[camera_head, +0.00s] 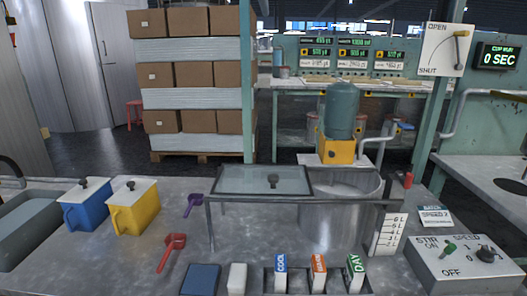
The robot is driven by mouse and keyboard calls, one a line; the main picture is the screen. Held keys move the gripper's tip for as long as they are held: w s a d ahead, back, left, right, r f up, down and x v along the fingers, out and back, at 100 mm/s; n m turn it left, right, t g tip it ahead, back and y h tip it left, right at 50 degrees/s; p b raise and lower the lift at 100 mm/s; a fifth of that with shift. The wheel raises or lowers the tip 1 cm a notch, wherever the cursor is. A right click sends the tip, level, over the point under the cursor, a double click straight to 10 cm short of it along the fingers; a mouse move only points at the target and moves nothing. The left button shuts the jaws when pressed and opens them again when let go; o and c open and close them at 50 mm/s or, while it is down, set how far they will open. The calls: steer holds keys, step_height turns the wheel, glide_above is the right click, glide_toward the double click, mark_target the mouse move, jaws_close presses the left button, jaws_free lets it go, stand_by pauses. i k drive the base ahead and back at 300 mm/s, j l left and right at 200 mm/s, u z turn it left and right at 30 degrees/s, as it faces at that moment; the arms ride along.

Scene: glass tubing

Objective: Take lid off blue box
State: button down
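The blue box (88,216) stands on the grey worktop at the left, beside the sink. Its white lid (80,191) sits on top, with a dark knob (83,182) on it. The box has a handle on its front left side. A matching yellow box (136,219) with a white lid (131,190) and dark knob stands close to its right. My gripper is not in view.
A sink (28,228) lies left of the blue box. A purple scoop (193,204) and a red scoop (171,250) lie to the right. A glass-topped stand (262,181) and a metal vat (328,222) stand farther right. The worktop in front of the boxes is clear.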

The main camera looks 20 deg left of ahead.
mark_target(87, 188)
steer(key=u, duration=2.05)
